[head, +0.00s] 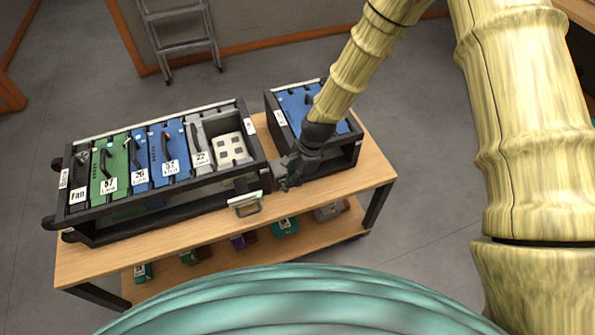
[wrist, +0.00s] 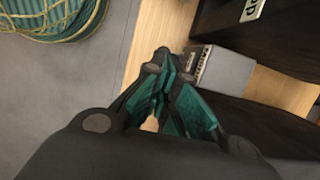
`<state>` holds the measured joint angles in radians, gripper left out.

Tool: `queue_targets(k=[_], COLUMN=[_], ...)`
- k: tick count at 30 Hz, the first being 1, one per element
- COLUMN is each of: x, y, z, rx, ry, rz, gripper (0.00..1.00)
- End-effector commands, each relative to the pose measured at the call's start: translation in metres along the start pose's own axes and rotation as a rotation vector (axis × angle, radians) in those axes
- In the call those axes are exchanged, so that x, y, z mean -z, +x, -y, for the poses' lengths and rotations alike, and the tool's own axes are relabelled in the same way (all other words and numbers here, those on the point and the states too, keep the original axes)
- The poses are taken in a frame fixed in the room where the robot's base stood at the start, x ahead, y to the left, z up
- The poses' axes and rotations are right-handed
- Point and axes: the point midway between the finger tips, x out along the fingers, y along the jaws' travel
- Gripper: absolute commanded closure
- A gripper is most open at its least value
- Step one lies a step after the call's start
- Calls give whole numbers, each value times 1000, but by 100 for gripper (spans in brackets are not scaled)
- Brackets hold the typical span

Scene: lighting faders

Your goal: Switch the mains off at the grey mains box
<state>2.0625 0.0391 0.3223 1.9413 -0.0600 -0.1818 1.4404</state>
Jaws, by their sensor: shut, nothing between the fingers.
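My gripper (head: 285,178) is shut and empty, low over the wooden bench in front of the gap between two black cases. In the wrist view my closed teal-and-black fingers (wrist: 165,72) point towards a grey box (wrist: 228,70) with a paler, dotted side panel. The box lies just beyond the fingertips, with no clear contact. The switch position is not readable.
The left black case (head: 165,205) holds labelled green, blue and grey fader modules. A smaller black case (head: 345,155) with blue modules stands right of my gripper. Several small boxes sit on the lower shelf (head: 215,262). The bench's right end (head: 375,178) is clear.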

Motion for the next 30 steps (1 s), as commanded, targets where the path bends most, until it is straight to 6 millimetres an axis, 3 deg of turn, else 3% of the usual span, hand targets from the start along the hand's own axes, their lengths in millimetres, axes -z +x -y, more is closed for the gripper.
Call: queue_targets(k=[8,30], x=[0,-7], y=[12,17], z=[0,0], rx=[0,49], ry=[1,-28], rz=[1,1], gripper=[100,100])
